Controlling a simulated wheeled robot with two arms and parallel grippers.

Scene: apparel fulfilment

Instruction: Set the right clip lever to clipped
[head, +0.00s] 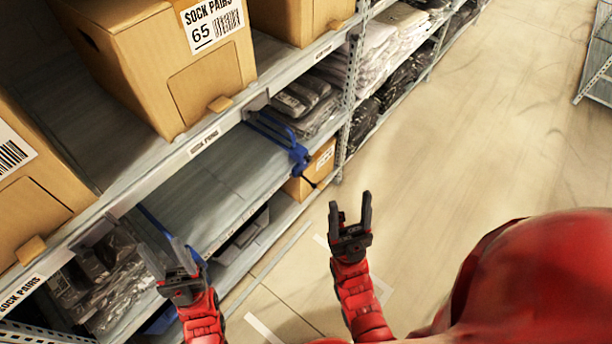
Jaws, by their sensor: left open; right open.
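A blue clip lever (298,156) is at the right end of the middle shelf board, by the shelf's upper rail. Its dark tip hangs down and outward past the shelf edge; I cannot tell whether it is clipped. A second blue bar (157,222) is at the left end of the same board, partly hidden behind my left gripper. My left gripper (165,257) is open at the shelf front, close to this left bar. My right gripper (350,206) is open and empty over the aisle, below and right of the right clip lever, apart from it.
A sock-pairs box (165,60) stands on the upper shelf (150,165), with another carton (35,195) at left. Folded grey garments (300,100) lie behind the right lever. A metal upright (350,90) stands right of it. The aisle floor (480,130) is clear.

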